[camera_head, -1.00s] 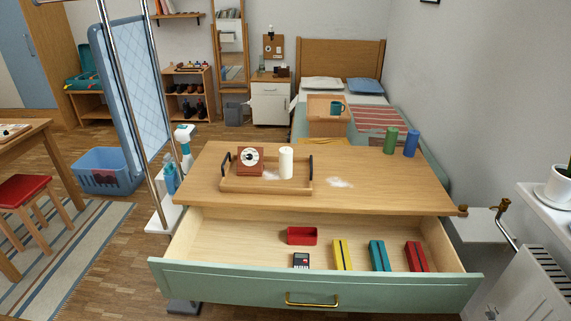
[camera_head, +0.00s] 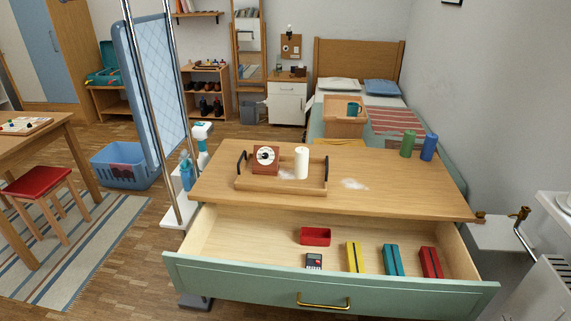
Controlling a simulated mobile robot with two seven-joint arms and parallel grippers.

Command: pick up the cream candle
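The cream candle (camera_head: 301,162) is a pale upright cylinder. It stands in a wooden tray (camera_head: 280,187) with black handles on top of the dresser (camera_head: 400,192). A reddish-brown clock-like box (camera_head: 265,160) with a round white dial stands just left of the candle in the same tray. Neither of my grippers shows in the view.
The dresser's drawer (camera_head: 280,285) is open toward me, holding a red box (camera_head: 315,236), a calculator (camera_head: 314,261) and yellow, teal and red blocks. Green and blue cylinders (camera_head: 428,147) stand at the back right. A white patch (camera_head: 354,184) lies right of the tray.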

